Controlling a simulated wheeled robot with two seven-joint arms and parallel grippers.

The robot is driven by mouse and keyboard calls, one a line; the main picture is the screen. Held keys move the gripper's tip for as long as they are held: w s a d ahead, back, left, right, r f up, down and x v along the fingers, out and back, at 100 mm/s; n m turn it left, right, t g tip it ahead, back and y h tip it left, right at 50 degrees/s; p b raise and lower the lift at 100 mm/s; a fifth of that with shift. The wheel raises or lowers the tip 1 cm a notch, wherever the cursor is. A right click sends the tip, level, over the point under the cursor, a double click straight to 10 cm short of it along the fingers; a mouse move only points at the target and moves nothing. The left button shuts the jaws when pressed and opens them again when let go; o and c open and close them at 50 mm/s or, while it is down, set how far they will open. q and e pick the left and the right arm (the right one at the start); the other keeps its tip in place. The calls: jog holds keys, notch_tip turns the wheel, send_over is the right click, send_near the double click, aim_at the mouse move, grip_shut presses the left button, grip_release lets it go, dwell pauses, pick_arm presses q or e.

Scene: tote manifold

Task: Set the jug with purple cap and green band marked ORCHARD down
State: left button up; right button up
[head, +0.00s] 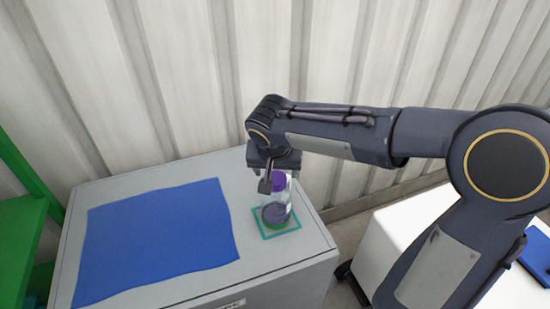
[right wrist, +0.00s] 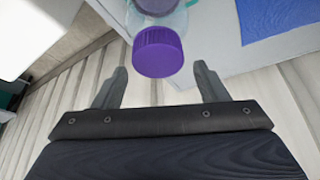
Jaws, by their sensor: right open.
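The jug (head: 281,206) with a purple cap stands upright on the cabinet top, inside a teal square outline (head: 266,234). It is clear, with dark contents low down and green at its base; I cannot read any marking. My right gripper (head: 267,182) is at the jug's upper part in the head view and hides some of it. In the right wrist view the purple cap (right wrist: 158,51) shows beyond and between the fingertips of the right gripper (right wrist: 160,78). The fingers are spread, with clear gaps to the cap. My left gripper is not in view.
A blue mat (head: 155,240) covers much of the grey cabinet top (head: 285,255) left of the jug. A green frame (head: 22,220) stands at the far left. A corrugated wall (head: 200,80) rises close behind. A white surface (head: 385,225) stands at the right, past a gap.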

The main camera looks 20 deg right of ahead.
jog(key=v, duration=0.7)
jog(key=shift+a+r, duration=0.1)
jog(key=shift+r, duration=0.1)
jog(key=s+f+n+y, duration=0.2)
jog(key=s+f+y, duration=0.1)
jog(key=s, duration=0.6)
jog(key=s+f+n+t+y, duration=0.1)
jog(key=s+f, duration=0.4)
jog(key=s, duration=0.5)
jog(key=shift+s+f+n+t+y, duration=0.35)
jog(key=shift+n+y, duration=0.25)
jog(key=shift+y, duration=0.4)
